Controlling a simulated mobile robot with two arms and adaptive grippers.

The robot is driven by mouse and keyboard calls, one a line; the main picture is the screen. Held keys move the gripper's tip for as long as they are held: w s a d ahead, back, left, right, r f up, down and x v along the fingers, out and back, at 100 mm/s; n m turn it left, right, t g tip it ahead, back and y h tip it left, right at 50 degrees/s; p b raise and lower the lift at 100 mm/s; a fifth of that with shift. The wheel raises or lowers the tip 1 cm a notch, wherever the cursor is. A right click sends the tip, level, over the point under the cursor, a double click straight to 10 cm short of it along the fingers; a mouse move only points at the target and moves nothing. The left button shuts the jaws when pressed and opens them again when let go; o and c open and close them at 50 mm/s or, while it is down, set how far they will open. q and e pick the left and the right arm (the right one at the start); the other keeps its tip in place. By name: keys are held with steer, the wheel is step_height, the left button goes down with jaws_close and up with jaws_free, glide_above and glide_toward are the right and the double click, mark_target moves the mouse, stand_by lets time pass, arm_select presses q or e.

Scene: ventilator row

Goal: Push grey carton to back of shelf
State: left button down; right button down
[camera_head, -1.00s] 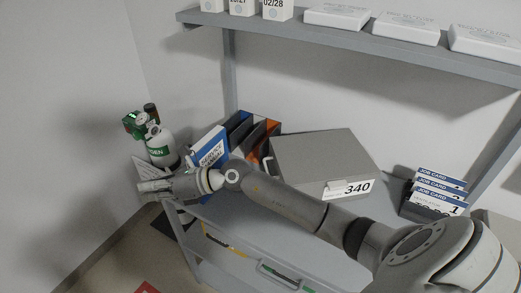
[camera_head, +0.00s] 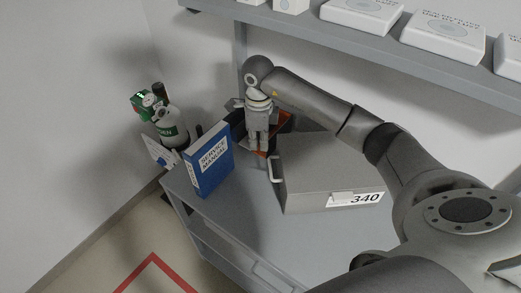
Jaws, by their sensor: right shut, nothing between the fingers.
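The grey carton (camera_head: 312,172) sits on the grey shelf surface (camera_head: 250,230). It is a box with a white "340" label on its front and a light handle on its left side. My right gripper (camera_head: 258,148) points down just left of the carton's back left corner, in front of the dark and orange binders. It is shut with nothing held. I cannot tell whether it touches the carton or the binders. My right arm passes above the carton's back right part and hides some of it. My left gripper is not in view.
A blue service manual (camera_head: 209,161) stands left of the carton. Dark and orange binders (camera_head: 284,121) are behind my gripper, partly hidden. An upper shelf (camera_head: 300,36) holds white boxes (camera_head: 362,14). A gas cylinder (camera_head: 170,128) stands at the left. The shelf front is clear.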

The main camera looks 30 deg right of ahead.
step_height(320, 180, down, 9)
steer(key=p, duration=0.2)
steer(key=shift+a+f+p, duration=0.15)
steer(key=shift+a+p, duration=0.05)
steer(key=shift+p, duration=0.1)
steer(key=s+d+b, duration=0.1)
steer(key=s+d, duration=0.2)
steer(key=d, duration=0.1)
steer(key=shift+s, duration=0.15)
steer(key=shift+a, duration=0.1)
stand_by(0.4)
